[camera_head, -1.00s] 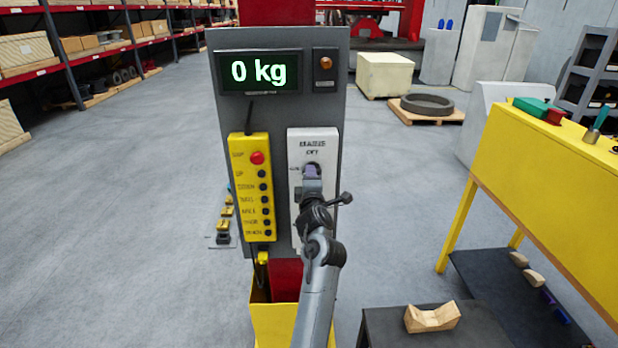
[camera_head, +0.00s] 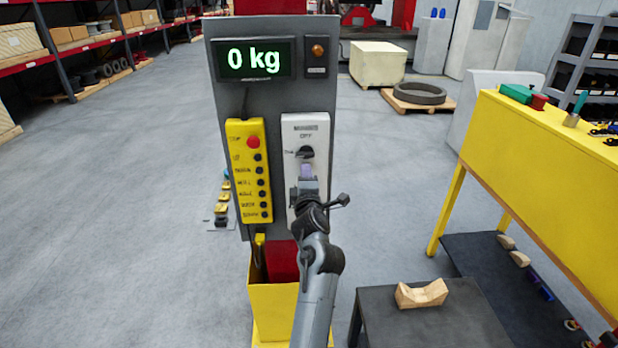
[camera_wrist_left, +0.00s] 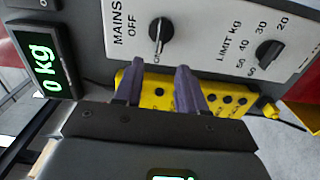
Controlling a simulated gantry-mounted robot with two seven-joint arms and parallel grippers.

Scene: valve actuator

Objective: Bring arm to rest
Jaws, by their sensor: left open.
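My left gripper (camera_head: 306,170) is in front of the white switch panel (camera_head: 318,130) on the grey control board. In the left wrist view its two purple fingers (camera_wrist_left: 160,88) are apart, with nothing between them. The black mains knob (camera_head: 305,152) shows just above the fingertips, and in the left wrist view the knob (camera_wrist_left: 159,32) is clear of them. A second knob, labelled limit kg (camera_wrist_left: 270,52), is on the same panel; my arm hides it in the head view. My right gripper is not in view.
A yellow button pendant (camera_head: 249,170) hangs left of the panel. The display (camera_head: 253,59) reads 0 kg. A yellow bin (camera_head: 272,300) stands below. At right are a dark low table (camera_head: 410,325) with a wooden block (camera_head: 422,293) and a yellow bench (camera_head: 540,150).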

